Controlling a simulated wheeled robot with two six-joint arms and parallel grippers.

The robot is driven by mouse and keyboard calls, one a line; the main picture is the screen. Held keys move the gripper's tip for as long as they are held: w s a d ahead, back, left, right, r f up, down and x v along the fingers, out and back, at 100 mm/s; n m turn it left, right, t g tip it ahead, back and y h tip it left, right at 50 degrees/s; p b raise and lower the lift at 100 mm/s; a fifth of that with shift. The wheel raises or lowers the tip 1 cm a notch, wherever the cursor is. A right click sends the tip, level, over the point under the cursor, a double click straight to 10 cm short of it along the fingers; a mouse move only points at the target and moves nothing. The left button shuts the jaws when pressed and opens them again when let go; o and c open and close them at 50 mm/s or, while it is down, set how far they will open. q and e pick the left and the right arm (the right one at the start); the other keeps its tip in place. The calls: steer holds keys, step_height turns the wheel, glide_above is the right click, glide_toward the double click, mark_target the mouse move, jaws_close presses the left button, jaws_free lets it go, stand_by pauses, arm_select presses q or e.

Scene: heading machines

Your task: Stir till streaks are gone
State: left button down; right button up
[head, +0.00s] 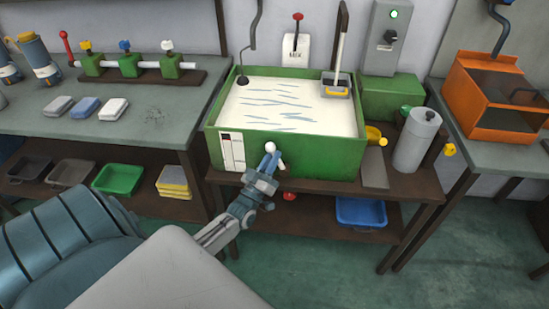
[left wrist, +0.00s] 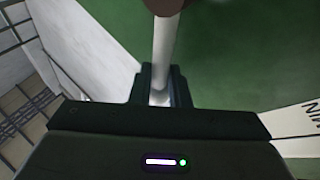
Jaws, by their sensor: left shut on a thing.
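A green tank (head: 300,153) stands on a brown bench. It holds white liquid (head: 335,118) with several thin blue streaks across its surface. My left gripper (head: 268,166) is low in front of the tank's front wall and is shut on a pale rod (left wrist: 166,45). The rod has a dark reddish end at the top of the left wrist view. In the head view a white ball shows just above the jaws and a red knob (head: 289,196) below them. The jaws hide part of the rod. My right gripper is not in view.
A bent dark rod (head: 252,35) hangs at the tank's back left corner. A long-handled scoop (head: 340,45) sits at its back right. A red-knobbed lever (head: 297,35) is on the wall behind. A grey cylinder (head: 416,142) stands right of the tank; a blue tray (head: 361,212) lies below.

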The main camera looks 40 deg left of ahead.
arm_select(q)
steer(key=shift+a, duration=0.1)
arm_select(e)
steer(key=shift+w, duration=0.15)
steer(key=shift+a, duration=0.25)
arm_select(q)
steer(key=c, duration=1.6)
jaws_free()
steer(key=shift+c, duration=0.2)
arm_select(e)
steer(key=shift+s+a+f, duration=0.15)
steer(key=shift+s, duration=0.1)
